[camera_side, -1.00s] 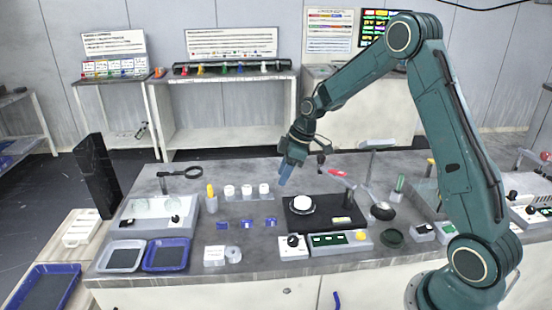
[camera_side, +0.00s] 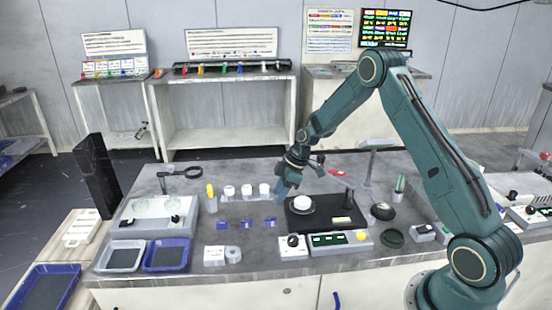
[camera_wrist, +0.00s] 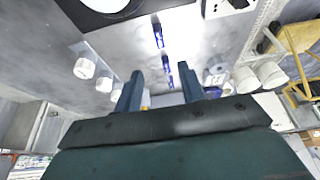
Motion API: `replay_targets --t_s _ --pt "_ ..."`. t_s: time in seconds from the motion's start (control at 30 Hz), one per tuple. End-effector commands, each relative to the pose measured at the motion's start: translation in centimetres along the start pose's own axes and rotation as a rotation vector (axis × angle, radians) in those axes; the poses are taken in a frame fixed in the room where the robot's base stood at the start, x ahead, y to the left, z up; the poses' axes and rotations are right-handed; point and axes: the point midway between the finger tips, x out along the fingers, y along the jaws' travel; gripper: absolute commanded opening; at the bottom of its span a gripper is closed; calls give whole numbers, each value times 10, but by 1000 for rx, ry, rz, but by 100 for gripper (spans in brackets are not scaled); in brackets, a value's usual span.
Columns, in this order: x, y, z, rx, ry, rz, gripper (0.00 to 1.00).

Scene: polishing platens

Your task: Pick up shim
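Several small blue pieces lie in a row on the bench: a left one (camera_side: 222,225), a middle one (camera_side: 247,224) and a right one (camera_side: 271,221). They look most like the shim, but no label confirms it. In the wrist view, blue pieces (camera_wrist: 158,36) line up ahead of and between my fingers. My gripper (camera_side: 281,196) points down above the bench, behind the right blue piece and left of the black platen. In the wrist view my gripper (camera_wrist: 160,80) is open, with nothing between its fingers.
White pots (camera_side: 247,190) stand in a row left of my gripper. The black platen (camera_side: 312,220) with a white disc (camera_side: 302,203) is to its right. A control box (camera_side: 341,241), blue tray (camera_side: 166,254) and white roll (camera_side: 233,254) sit toward the front. A magnifier (camera_side: 190,173) lies behind.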

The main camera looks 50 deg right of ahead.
Motion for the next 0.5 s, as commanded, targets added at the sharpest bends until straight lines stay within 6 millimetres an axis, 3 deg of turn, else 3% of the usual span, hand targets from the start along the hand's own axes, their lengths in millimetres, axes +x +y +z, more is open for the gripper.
replay_targets --t_s 0.2,0.5 --pt "33 -1 0 0 -1 -2 40" --pt "53 -1 0 0 -1 -1 40"
